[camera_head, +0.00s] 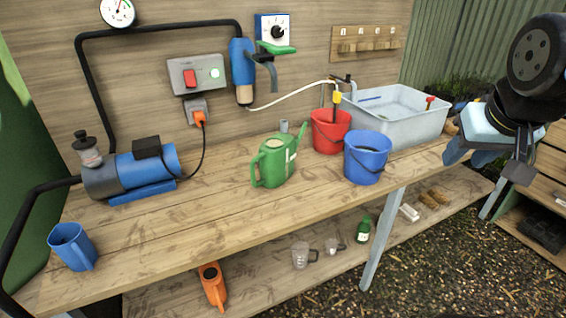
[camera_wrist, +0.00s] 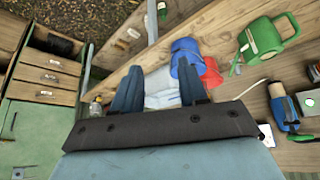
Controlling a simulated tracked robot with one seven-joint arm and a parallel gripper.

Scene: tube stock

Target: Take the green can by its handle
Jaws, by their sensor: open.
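The green can (camera_head: 277,165) is a watering can standing upright on the wooden bench, left of the red and blue buckets. Its looped handle (camera_head: 257,168) faces left in the head view. In the wrist view the can (camera_wrist: 262,38) is at the upper right, with its handle (camera_wrist: 292,24) on the right side. My gripper (camera_head: 482,162) is at the right of the head view, beyond the bench's right end and well apart from the can. In the wrist view my gripper (camera_wrist: 160,72) has its two fingers spread with nothing between them.
The red bucket (camera_head: 331,138), blue bucket (camera_head: 366,165) and grey sink (camera_head: 400,112) stand between my gripper and the can. A blue pump (camera_head: 145,170) and blue jug (camera_head: 71,248) are farther left. Bare bench top lies in front of the can.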

